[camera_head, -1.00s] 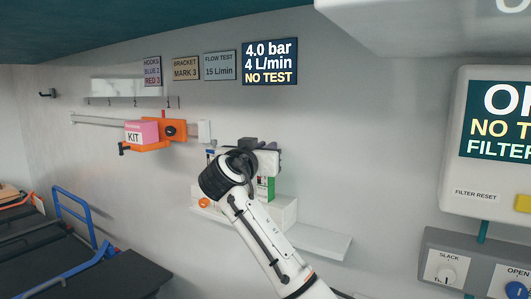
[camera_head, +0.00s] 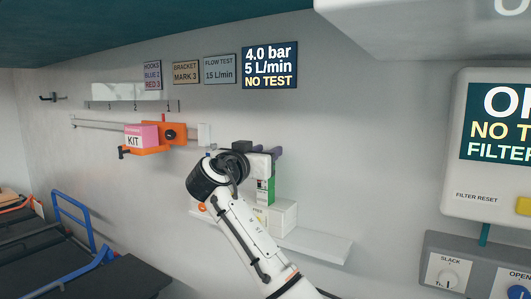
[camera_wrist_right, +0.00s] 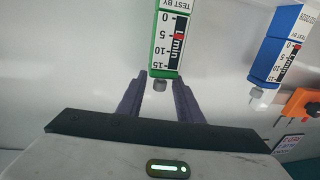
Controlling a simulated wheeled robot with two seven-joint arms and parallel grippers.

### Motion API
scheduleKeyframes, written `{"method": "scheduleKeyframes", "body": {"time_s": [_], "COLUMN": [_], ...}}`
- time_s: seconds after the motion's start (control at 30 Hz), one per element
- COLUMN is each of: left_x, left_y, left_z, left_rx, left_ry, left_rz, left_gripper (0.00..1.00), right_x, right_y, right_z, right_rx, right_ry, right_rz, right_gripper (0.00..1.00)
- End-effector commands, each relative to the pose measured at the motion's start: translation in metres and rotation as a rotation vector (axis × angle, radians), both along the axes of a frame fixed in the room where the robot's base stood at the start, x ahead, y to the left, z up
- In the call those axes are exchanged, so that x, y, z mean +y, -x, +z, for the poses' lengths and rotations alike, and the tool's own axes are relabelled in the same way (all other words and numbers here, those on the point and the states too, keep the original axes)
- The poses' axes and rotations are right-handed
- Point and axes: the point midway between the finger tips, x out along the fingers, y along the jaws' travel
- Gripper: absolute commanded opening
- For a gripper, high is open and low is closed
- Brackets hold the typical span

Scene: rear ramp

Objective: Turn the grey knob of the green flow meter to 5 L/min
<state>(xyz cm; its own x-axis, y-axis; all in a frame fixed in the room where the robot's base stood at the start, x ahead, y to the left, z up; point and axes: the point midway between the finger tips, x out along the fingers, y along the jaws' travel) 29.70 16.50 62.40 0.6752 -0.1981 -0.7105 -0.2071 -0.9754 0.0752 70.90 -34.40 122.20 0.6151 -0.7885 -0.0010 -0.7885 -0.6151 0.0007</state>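The green flow meter (camera_wrist_right: 165,45) hangs at top centre in the right wrist view, its scale upside down, with a red mark near the 5. Its grey knob (camera_wrist_right: 160,85) lies between the fingertips of my right gripper (camera_wrist_right: 160,92), with a gap visible on each side. The green meter shows partly in the head view (camera_head: 264,190), behind my right arm; the knob is hidden there. My right gripper (camera_head: 276,153) is open near the wall. The wall display (camera_head: 270,65) reads 4.0 bar, 5 L/min, NO TEST. My left gripper is out of view.
A blue flow meter (camera_wrist_right: 281,45) is to the right in the wrist view, near an orange clamp (camera_wrist_right: 299,103). In the head view, a pink kit box (camera_head: 141,136) sits on an orange bracket, and a white shelf (camera_head: 318,244) runs below the meter.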

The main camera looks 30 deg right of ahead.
Motion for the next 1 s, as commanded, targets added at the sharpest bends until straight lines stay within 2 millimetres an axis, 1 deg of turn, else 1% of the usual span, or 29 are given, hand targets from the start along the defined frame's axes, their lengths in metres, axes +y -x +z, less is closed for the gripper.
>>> {"method": "scheduleKeyframes", "body": {"time_s": [0.17, 0.27, 0.37, 0.5, 0.7, 0.83, 1.0], "left_x": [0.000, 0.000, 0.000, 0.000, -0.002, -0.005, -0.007], "left_y": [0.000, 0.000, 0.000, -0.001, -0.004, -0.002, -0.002], "left_z": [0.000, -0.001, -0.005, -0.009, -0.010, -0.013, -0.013], "left_rx": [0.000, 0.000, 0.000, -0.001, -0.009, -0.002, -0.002], "left_ry": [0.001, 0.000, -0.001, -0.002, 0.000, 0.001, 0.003], "left_rz": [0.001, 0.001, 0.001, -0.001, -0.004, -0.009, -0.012], "left_gripper": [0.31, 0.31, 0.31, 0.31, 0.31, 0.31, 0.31], "right_x": [0.000, 0.004, 0.013, 0.035, 0.064, 0.076, 0.081], "right_y": [0.000, 0.002, 0.009, 0.025, 0.049, 0.059, 0.064], "right_z": [0.000, 0.000, -0.001, -0.002, -0.002, -0.001, 0.000], "right_rx": [0.000, -0.001, -0.001, -0.002, -0.001, 0.001, 0.000], "right_ry": [0.000, 0.001, 0.000, -0.002, -0.002, -0.001, 0.000], "right_rz": [0.000, 0.002, 0.003, 0.005, 0.004, 0.002, 0.000], "right_gripper": [0.33, 0.33, 0.33, 0.33, 0.33, 0.33, 0.33]}}
